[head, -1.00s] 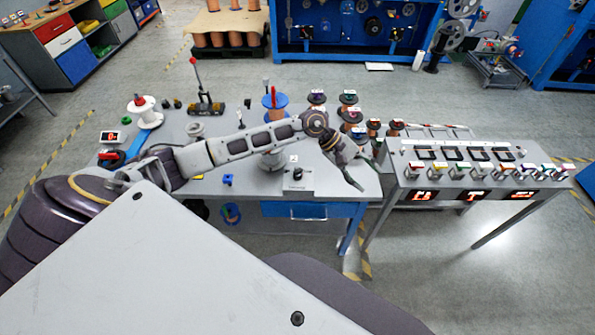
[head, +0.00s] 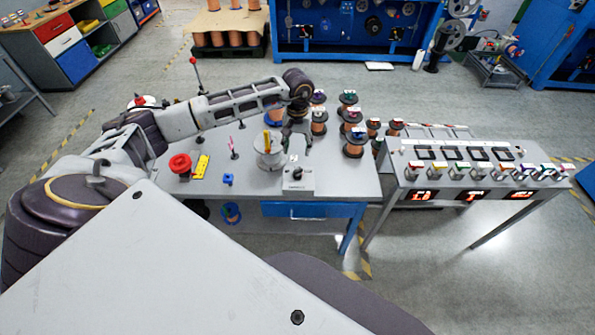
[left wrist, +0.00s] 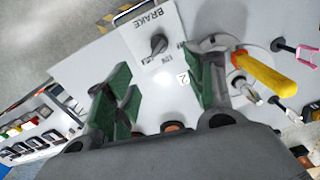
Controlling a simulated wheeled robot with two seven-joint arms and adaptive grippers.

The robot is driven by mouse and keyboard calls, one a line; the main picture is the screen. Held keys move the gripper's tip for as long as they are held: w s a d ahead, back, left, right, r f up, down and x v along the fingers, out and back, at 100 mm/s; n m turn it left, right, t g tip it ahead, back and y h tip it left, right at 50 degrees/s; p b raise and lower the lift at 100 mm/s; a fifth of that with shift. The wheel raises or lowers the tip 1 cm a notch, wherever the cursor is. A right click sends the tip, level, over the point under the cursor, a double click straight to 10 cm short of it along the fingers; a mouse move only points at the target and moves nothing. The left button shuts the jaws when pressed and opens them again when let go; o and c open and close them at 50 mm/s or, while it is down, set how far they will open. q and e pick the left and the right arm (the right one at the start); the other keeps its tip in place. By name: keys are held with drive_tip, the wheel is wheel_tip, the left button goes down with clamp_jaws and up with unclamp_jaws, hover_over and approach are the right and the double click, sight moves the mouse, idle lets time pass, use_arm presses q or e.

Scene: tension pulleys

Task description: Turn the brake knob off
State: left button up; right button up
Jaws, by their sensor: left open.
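The brake box (head: 298,183) is a small pale box near the front edge of the grey workbench. Its dark brake knob (head: 297,173) is on top. In the left wrist view the knob (left wrist: 158,46) shows beside the printed word BRAKE, ahead of the fingertips and clear of them. The small setting labels are too blurred to read surely. My left gripper (head: 296,146) hangs just behind the box in the head view. Its green-padded fingers (left wrist: 155,88) are apart with nothing gripped between them. My right gripper does not show.
A yellow-handled tool (left wrist: 263,72) on a round pale base is close to one finger. Copper spools (head: 354,143) stand right of the gripper. A red knob (head: 180,164) and yellow block (head: 201,167) are left. A control panel table (head: 455,185) stands right.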

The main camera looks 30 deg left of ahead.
sight(298, 170)
use_arm(q)
drive_tip(key=shift+f, duration=0.1)
wheel_tip(298, 170, down, 14)
drive_tip(key=shift+r+p, duration=0.2)
drive_tip(key=shift+p, duration=0.9)
